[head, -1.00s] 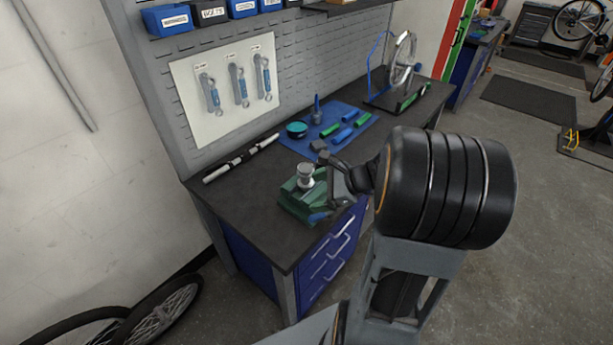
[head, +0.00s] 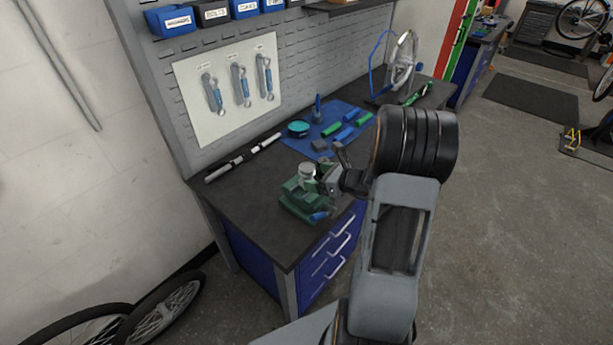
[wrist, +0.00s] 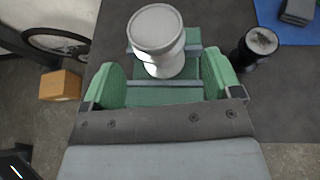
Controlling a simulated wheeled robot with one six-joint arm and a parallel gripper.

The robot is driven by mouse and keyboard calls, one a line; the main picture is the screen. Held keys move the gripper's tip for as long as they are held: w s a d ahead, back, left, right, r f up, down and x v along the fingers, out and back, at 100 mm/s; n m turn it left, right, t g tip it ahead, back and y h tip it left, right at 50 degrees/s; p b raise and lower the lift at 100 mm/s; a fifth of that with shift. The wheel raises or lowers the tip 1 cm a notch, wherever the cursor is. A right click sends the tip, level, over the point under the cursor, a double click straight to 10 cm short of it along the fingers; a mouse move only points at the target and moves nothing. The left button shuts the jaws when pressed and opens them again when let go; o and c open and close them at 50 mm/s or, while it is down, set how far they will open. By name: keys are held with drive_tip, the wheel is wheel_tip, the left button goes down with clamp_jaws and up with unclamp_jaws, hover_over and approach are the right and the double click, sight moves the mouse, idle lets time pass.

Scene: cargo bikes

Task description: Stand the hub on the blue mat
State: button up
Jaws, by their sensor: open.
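The hub (head: 307,170) is a pale silver flanged cylinder standing upright on the green vise (head: 298,202) at the bench's near end. In the wrist view the hub (wrist: 158,40) stands just beyond my fingertips, over the green vise body. My gripper (head: 324,178) is beside the hub on its right in the head view. In the wrist view its green-padded fingers (wrist: 163,80) are wide apart with nothing held between them. The blue mat (head: 299,146) lies farther back on the bench; its corner shows in the wrist view (wrist: 268,12).
On the mat are a teal-topped round tin (head: 298,128), a dark block (head: 319,146), a blue bottle and several blue and green pieces. A black round item (wrist: 258,48) stands right of the hub. A wheel stand (head: 400,72) is behind the mat.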

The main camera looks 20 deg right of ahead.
sight(307, 175)
drive_tip(key=shift+p+x, duration=0.7)
drive_tip(key=shift+x, duration=1.75)
drive_tip(key=c, duration=1.2)
drive_tip(key=shift+r, duration=0.15)
